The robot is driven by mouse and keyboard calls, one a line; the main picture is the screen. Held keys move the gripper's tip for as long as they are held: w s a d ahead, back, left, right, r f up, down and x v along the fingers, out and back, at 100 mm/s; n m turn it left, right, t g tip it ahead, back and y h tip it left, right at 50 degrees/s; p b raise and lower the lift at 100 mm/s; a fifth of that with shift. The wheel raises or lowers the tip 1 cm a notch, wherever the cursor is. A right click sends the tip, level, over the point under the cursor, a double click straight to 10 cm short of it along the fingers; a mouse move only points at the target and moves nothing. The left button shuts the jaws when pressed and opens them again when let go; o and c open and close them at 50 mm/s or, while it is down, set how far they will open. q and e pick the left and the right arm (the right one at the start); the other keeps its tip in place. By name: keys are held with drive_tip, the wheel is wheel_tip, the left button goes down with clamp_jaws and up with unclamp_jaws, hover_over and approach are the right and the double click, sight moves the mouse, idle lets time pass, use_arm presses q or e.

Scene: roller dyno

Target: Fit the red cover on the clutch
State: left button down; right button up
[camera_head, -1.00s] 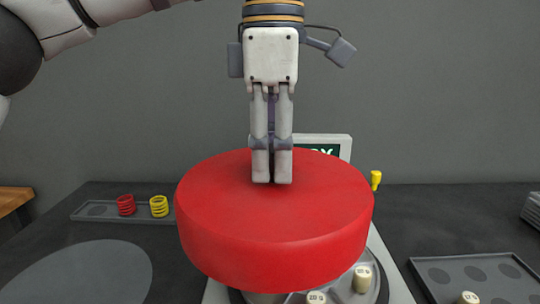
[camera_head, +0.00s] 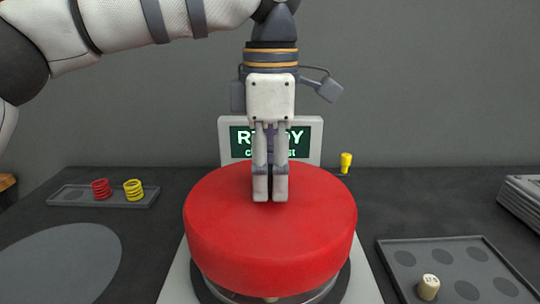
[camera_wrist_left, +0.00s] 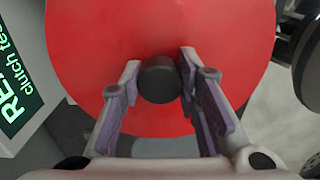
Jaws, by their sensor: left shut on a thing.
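The red cover (camera_head: 270,245) is a thick round disc, roughly level, over the clutch (camera_head: 345,287) in the head view. It hides most of the clutch; only a metal and dark rim shows around its lower edge. A small beige bit shows under its front edge, and I cannot tell how large the gap below is. My left gripper (camera_head: 270,198) points straight down at the cover's middle. In the left wrist view its fingers (camera_wrist_left: 160,82) are shut on the cover's dark round knob (camera_wrist_left: 159,80). The cover's red top (camera_wrist_left: 90,50) fills much of that view. My right gripper is not in view.
A display (camera_head: 232,127) reading READY stands behind the cover. A yellow knob (camera_head: 346,161) is right of it. A left tray (camera_head: 68,193) has a red spring (camera_head: 101,188) and a yellow spring (camera_head: 133,189). A right tray (camera_head: 390,252) has a beige weight (camera_head: 428,287).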

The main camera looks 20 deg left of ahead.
sight(270, 194)
use_arm(q)
drive_tip(key=shift+f, duration=2.75)
idle(0.3)
drive_tip(key=c, duration=1.1)
unclamp_jaws()
drive_tip(key=shift+f, duration=0.1)
drive_tip(key=shift+o, duration=0.2)
drive_tip(key=o, duration=0.3)
drive_tip(key=shift+o, duration=0.2)
drive_tip(key=shift+r, duration=3.5)
